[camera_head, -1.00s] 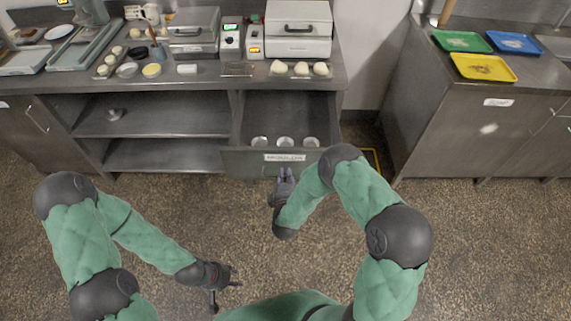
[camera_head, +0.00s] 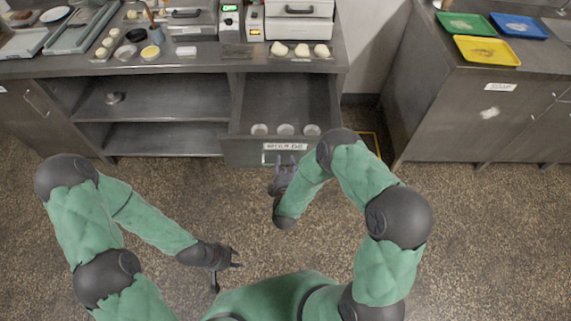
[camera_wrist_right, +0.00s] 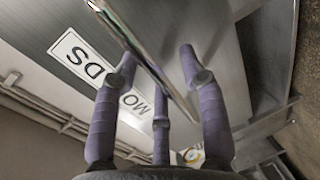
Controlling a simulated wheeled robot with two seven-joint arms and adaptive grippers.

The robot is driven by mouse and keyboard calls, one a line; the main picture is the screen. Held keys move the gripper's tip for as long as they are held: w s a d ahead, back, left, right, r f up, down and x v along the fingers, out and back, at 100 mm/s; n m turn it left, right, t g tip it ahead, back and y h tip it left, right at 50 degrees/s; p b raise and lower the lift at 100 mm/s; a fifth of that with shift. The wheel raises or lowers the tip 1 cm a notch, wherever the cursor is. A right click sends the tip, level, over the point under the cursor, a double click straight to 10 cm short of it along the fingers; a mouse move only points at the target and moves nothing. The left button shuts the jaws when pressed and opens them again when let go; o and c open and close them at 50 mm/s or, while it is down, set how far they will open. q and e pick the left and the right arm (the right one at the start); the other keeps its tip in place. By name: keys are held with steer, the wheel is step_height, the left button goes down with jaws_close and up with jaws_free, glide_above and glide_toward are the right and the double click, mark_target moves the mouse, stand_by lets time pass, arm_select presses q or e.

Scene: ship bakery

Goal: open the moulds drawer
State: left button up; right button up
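The moulds drawer (camera_head: 240,152) is pulled out of the metal counter, with three round light moulds (camera_head: 286,129) inside near its front. Its labelled front shows in the right wrist view, with a shiny bar handle (camera_wrist_right: 150,62) crossing between my spread fingers. My right gripper (camera_head: 283,162) is open at the drawer front; it also shows in the right wrist view (camera_wrist_right: 157,75). I cannot tell whether a finger touches the handle. My left gripper (camera_head: 226,270) is open and empty above the floor, away from the counter.
Open shelves (camera_head: 150,100) lie left of the drawer. The countertop holds dough pieces (camera_head: 301,50), bowls and appliances. A separate cabinet (camera_head: 440,115) at the right carries green, blue and yellow trays (camera_head: 487,50). The floor before the counter is clear.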

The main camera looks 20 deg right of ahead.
steer(key=shift+s, duration=0.1)
steer(key=v, duration=1.1)
steer(key=shift+s+a, duration=0.15)
steer(key=shift+s, duration=0.2)
step_height(320, 180, down, 10)
steer(key=s+a+m+g+y, duration=0.2)
steer(key=m+g+y, duration=0.3)
steer(key=m+g, duration=0.3)
steer(key=s+f+m+g+y, duration=0.1)
steer(key=s+m+g+y, duration=0.2)
steer(key=s+m+g, duration=0.3)
steer(key=s+m, duration=0.3)
steer(key=s, duration=0.4)
steer(key=shift+a+f+g, duration=0.3)
steer(key=shift+a, duration=0.1)
